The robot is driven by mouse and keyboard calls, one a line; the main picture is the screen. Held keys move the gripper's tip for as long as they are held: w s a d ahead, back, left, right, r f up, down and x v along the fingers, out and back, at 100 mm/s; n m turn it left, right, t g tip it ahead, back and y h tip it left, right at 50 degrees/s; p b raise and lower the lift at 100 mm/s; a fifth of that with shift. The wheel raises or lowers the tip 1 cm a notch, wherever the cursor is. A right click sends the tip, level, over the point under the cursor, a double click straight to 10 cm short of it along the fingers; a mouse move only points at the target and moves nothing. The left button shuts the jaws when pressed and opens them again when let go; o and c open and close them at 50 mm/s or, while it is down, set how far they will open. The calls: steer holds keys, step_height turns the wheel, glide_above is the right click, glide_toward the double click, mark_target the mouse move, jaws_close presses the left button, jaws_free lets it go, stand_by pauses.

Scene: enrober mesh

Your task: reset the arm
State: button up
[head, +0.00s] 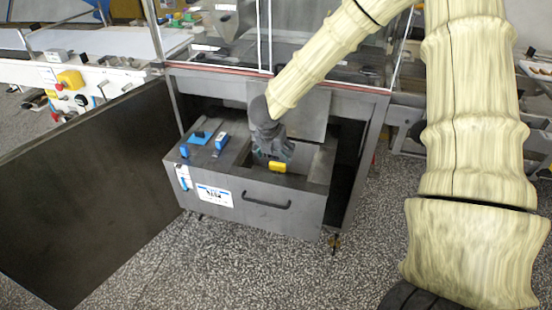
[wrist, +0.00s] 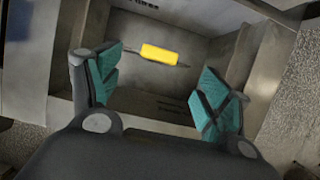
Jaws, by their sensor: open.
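My gripper (head: 275,152) is at the end of my cream-covered arm, over the open compartment of a grey metal drawer (head: 255,202). In the wrist view my gripper (wrist: 163,88) has its two teal-padded fingers spread wide with nothing between them. A small yellow-handled tool (head: 277,166) lies in the compartment. The wrist view shows this tool (wrist: 159,54) beyond the fingertips, with thin dark ends sticking out on both sides. The gripper appears apart from it. Part of the compartment is hidden behind the gripper in the head view.
Blue-handled items (head: 221,143) lie on the drawer's left top. A dark door panel (head: 80,190) stands open at left. Clear guard panels (head: 330,30) rise behind the drawer, close to my arm. A white machine with buttons (head: 75,80) is at back left. Speckled floor (head: 200,260) in front is clear.

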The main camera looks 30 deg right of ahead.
steer(key=shift+v, duration=1.2)
